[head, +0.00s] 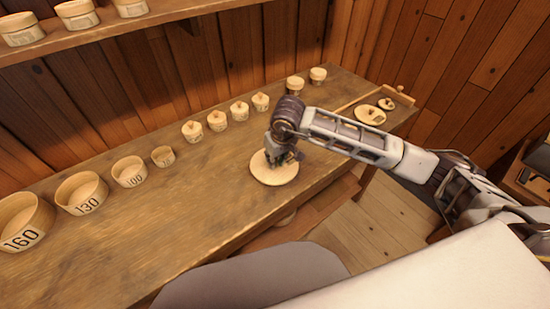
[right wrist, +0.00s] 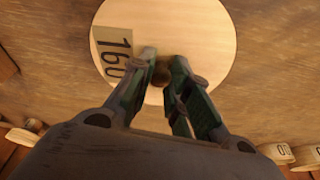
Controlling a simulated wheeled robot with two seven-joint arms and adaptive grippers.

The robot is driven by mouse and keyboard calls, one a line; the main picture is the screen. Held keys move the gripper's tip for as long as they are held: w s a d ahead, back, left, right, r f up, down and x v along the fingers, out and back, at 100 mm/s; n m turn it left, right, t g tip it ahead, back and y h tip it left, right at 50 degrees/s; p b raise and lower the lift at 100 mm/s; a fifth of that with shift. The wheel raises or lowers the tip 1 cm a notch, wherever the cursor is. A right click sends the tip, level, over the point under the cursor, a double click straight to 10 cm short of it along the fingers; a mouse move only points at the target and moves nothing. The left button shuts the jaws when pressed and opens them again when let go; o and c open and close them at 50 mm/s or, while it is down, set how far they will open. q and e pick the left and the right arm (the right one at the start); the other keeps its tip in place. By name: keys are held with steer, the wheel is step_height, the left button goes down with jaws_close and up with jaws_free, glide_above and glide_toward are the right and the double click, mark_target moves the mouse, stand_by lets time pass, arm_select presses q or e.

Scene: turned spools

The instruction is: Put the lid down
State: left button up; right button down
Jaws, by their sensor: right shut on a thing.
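The round pale wooden lid (head: 275,175) is at the front part of the bench, to the right of the row of boxes. In the right wrist view the lid (right wrist: 205,35) bears a label reading 160. My right gripper (head: 281,158) is over it, with its fingers (right wrist: 164,72) shut on the small dark knob at its middle. The lid looks level and at or just above the bench top; I cannot tell whether it touches. The open round box marked 160 (head: 22,222) stands at the far left of the bench. My left gripper is not in view.
Several small lidded boxes (head: 217,121) stand behind. A round piece (head: 369,116) lies at right. The bench left of the lid is clear.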

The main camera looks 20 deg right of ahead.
mark_target(280, 171)
steer(key=shift+f, duration=0.1)
steer(key=c, duration=1.3)
jaws_free()
steer(key=shift+c, duration=0.2)
steer(key=v, duration=1.2)
